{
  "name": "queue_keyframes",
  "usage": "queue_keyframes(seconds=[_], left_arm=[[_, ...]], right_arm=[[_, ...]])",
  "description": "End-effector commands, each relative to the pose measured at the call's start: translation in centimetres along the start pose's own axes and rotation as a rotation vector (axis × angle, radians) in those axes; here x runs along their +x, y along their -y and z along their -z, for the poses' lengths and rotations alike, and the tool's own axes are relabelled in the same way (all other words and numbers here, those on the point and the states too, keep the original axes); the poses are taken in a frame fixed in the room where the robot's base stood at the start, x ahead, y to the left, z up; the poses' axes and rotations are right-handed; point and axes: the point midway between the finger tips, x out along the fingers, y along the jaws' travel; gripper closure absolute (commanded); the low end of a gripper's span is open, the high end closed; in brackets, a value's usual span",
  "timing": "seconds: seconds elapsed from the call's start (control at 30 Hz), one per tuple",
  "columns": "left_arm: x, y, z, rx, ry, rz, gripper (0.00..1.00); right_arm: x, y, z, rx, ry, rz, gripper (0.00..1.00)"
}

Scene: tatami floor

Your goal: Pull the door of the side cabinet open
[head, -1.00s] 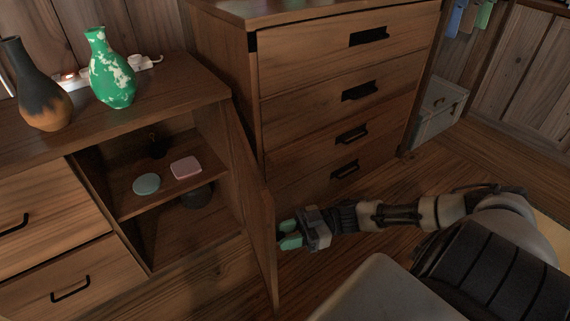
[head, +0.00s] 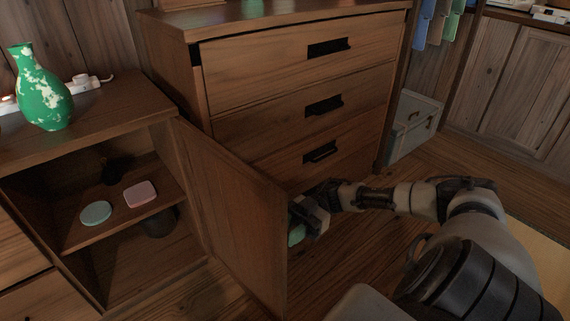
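The side cabinet (head: 100,115) stands at the left, and its wooden door (head: 235,220) is swung open on its right-hand side. The door reaches out toward me, and the side facing the shelf opening shows. My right gripper (head: 297,232) is low beside the door's free edge, on the side away from the shelves. Its green fingertips are partly hidden by the door edge, so I cannot tell whether they touch or grip anything. No handle shows on the visible face. My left gripper is out of view.
Inside the cabinet are a teal disc (head: 96,213), a pink box (head: 140,194) and a dark pot (head: 160,222). A green vase (head: 42,90) stands on top. A drawer chest (head: 290,100) stands behind the door. Floor is clear at right.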

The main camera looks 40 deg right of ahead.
Motion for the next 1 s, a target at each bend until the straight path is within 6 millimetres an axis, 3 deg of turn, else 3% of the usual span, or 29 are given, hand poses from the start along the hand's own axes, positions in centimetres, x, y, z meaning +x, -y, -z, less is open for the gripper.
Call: queue_keyframes(seconds=[0.5,0.53,0.67,1.0], left_arm=[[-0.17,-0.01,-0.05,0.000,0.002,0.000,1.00],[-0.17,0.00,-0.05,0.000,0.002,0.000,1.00],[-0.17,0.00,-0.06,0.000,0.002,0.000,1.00],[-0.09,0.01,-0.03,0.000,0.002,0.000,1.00]], right_arm=[[-0.18,-0.01,-0.09,0.002,0.002,0.010,1.00],[-0.18,-0.01,-0.09,0.002,0.002,0.010,0.66],[-0.18,-0.03,-0.07,0.001,0.001,0.009,0.46],[-0.55,-0.10,0.00,0.000,0.001,0.008,0.46]])
